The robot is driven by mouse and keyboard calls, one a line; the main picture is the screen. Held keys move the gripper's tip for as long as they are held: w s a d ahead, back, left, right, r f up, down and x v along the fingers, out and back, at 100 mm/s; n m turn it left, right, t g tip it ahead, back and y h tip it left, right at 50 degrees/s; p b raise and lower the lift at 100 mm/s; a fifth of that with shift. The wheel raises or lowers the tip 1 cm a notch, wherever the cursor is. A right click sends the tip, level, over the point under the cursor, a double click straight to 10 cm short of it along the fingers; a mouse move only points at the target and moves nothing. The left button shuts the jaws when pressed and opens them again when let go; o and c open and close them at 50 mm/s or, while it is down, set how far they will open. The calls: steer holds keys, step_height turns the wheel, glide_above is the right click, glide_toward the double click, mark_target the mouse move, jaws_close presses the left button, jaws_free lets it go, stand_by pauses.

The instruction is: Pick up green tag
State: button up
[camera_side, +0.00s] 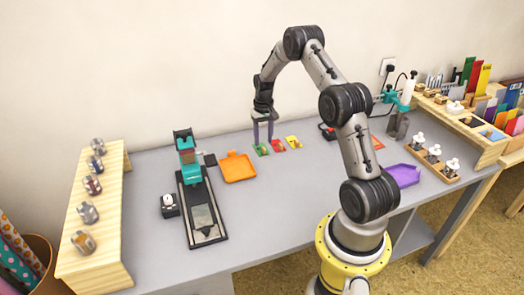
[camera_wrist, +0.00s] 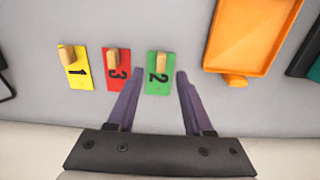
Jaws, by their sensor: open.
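The green tag (camera_wrist: 160,81) carries a black 2 and a small wooden peg. It lies flat on the grey table and shows whole in the wrist view. My gripper (camera_wrist: 158,74) is open and empty, with one purple finger on each side of the green tag in that view. In the side view my gripper (camera_side: 262,127) points down at the green tag (camera_side: 261,150), which sits at the left end of a short row. I cannot tell the exact height of the fingertips above the table.
A red tag (camera_wrist: 115,76) marked 3 lies close beside the green one, near a finger. A yellow tag (camera_wrist: 75,75) marked 1 lies beyond it. An orange tray (camera_side: 238,168) stands on the green tag's other side. The grey table in front is clear.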

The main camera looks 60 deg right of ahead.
mark_target(263, 144)
step_height(263, 144, down, 3)
steer(key=shift+f, duration=0.2)
jaws_close()
steer(key=shift+r, duration=0.1)
